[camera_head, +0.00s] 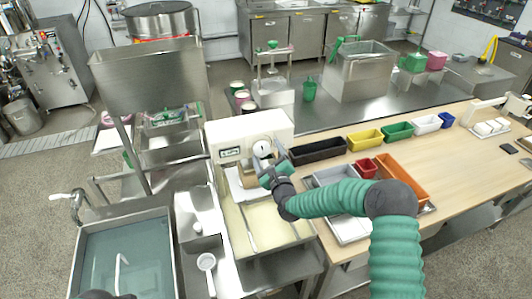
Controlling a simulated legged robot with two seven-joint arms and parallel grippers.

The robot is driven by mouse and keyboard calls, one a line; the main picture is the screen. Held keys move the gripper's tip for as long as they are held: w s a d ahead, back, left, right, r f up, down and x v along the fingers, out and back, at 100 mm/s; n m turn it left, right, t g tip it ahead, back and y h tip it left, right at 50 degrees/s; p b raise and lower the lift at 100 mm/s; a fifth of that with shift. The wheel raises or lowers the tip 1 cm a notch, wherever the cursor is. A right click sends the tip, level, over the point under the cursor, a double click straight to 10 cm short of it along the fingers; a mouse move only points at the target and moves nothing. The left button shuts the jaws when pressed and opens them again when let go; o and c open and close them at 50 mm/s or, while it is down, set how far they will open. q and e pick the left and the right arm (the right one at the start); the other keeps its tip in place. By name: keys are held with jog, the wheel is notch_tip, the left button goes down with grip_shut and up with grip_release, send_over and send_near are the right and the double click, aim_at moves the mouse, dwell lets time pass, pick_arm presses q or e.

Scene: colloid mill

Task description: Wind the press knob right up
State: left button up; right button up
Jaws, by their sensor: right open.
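A small press-like steel frame (273,62) with a green knob (272,45) on top stands on the steel bench at the back centre. I cannot tell for certain whether this is the press of the task. A white machine (230,138) with a round dial (262,147) stands nearer, at the centre. My right gripper (268,166) is open at the front of this machine, just below the dial. The gripper and wrist hide part of the machine's front, and I cannot tell whether they touch it.
A water-filled sink (125,258) is at lower left, with a white ladle (206,263) beside it. A steel hopper (150,80) rises at left. Yellow (365,139), green (398,131) and orange (403,178) bins stand on the wooden table (460,160), which has free room at right.

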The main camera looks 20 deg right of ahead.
jog(key=shift+w+d+f, duration=0.15)
jog(key=shift+w+f, duration=0.2)
jog(key=shift+w, duration=0.1)
jog(key=shift+c, duration=1.1)
jog(key=shift+s+a+r, duration=0.25)
jog(key=shift+a+r, duration=0.05)
jog(key=shift+a, duration=0.2)
jog(key=shift+s+a+r, duration=0.2)
jog(key=shift+a+r, duration=0.1)
jog(key=shift+a, duration=0.2)
jog(key=c, duration=0.5)
jog(key=shift+s+a, duration=0.1)
jog(key=shift+a, duration=0.2)
jog(key=shift+c, duration=2.5)
jog(key=shift+d, duration=0.1)
jog(key=shift+c, duration=0.8)
jog(key=shift+d+f, duration=0.25)
jog(key=shift+d, duration=0.2)
pick_arm(q)
jog(key=shift+a+f, duration=0.1)
jog(key=shift+a, duration=0.55)
pick_arm(e)
jog(key=shift+a, duration=0.25)
